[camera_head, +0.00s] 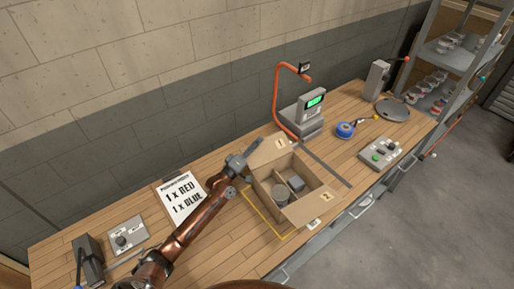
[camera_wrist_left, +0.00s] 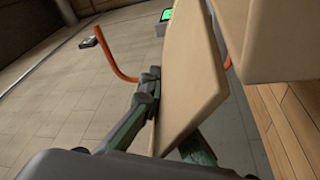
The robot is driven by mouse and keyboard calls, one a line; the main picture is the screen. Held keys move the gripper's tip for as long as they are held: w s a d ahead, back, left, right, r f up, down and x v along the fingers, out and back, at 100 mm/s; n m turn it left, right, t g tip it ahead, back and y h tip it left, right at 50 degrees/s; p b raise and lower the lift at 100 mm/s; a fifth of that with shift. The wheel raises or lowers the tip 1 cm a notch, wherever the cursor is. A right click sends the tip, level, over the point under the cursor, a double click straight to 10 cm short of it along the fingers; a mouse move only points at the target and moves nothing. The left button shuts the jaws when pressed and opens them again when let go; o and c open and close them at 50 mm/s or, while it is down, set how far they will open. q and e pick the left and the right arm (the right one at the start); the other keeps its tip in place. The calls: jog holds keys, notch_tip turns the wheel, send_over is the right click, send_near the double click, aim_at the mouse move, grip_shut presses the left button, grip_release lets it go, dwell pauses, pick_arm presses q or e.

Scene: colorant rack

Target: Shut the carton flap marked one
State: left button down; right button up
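The open cardboard carton (camera_head: 268,190) stands on the workbench with cans inside. Its flap marked 1 (camera_head: 268,152) stands up and outward at the back left side. The flap marked 2 (camera_head: 314,209) is folded outward at the front right. My left gripper (camera_head: 249,155) is at the left edge of flap one. In the left wrist view, the flap (camera_wrist_left: 190,85) lies between the gripper's fingers (camera_wrist_left: 160,95), which slant together on both sides of it. The far finger is partly hidden behind the flap. My right gripper is not in view.
An order sheet (camera_head: 182,194) and a grey knob box (camera_head: 127,236) lie left of the carton. A scale with a green display (camera_head: 305,114) and a red-orange hooked tube (camera_head: 276,88) stand behind it. A button box (camera_head: 381,153) and blue reel (camera_head: 345,130) are at the right.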

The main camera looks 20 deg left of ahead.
pick_arm(q)
jog(key=shift+s+d+r+m+h+b, duration=0.2)
jog(key=shift+r+m+h+b, duration=0.15)
jog(key=shift+m, duration=0.25)
jog(key=shift+r, duration=0.1)
jog(key=c, duration=2.6)
grip_release()
jog(key=shift+c, duration=0.2)
jog(key=o, duration=0.4)
jog(key=shift+o, duration=0.2)
jog(key=v, duration=1.2)
jog(key=shift+d, duration=0.1)
